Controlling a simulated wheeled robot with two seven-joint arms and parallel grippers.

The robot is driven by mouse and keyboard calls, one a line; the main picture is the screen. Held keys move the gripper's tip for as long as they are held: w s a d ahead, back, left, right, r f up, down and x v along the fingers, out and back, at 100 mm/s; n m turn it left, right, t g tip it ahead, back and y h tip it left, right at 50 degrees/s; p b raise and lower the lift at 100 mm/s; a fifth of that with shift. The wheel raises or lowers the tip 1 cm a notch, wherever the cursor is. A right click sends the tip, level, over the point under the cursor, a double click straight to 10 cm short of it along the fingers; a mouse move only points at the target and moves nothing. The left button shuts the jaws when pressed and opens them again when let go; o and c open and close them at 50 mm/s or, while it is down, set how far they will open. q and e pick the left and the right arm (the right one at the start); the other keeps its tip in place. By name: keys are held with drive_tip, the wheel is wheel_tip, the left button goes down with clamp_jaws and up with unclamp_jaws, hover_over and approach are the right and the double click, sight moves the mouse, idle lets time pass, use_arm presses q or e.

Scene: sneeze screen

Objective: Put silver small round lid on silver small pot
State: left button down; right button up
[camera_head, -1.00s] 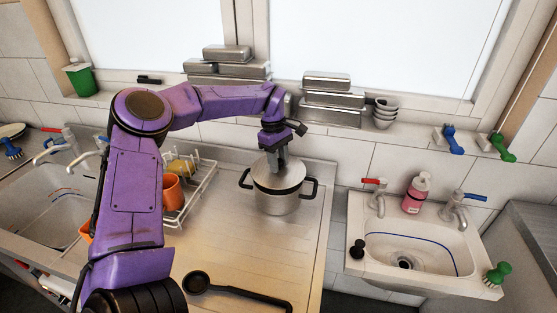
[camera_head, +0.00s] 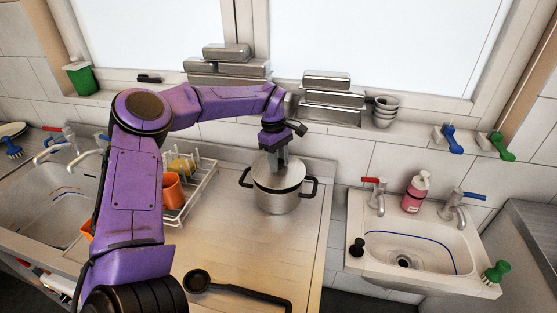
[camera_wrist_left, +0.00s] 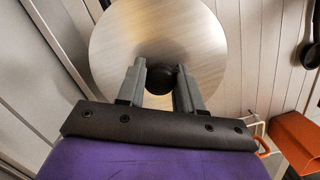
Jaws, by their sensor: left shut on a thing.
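The silver small pot (camera_head: 277,201) stands upright on the metal drainboard, with a black handle on each side. The silver round lid (camera_head: 291,178) lies over the pot's top and looks level; whether it is fully seated all round I cannot tell. In the left wrist view the lid (camera_wrist_left: 205,45) is a wide brushed disc with a black knob (camera_wrist_left: 178,80) in its middle. My left gripper (camera_head: 278,166) points down above the lid and is shut on the knob, which sits between its two fingers in the left wrist view (camera_wrist_left: 163,82). The right gripper is out of view.
A white dish rack (camera_head: 204,187) with an orange cup (camera_head: 173,191) stands left of the pot. A black ladle (camera_head: 245,293) lies on the drainboard in front. Metal containers (camera_head: 331,101) line the sill behind. A small sink (camera_head: 425,254) is at right.

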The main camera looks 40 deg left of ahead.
use_arm(q)
drive_tip(key=shift+f, duration=0.3)
idle(0.6)
drive_tip(key=shift+p, duration=0.55)
idle(0.8)
drive_tip(key=shift+f, duration=0.3)
idle(0.5)
drive_tip(key=shift+p, duration=0.35)
idle(1.3)
drive_tip(key=shift+f+b, duration=0.35)
drive_tip(key=shift+f, duration=0.2)
idle(0.4)
drive_tip(key=c, duration=0.7)
unclamp_jaws()
drive_tip(key=shift+o, duration=0.2)
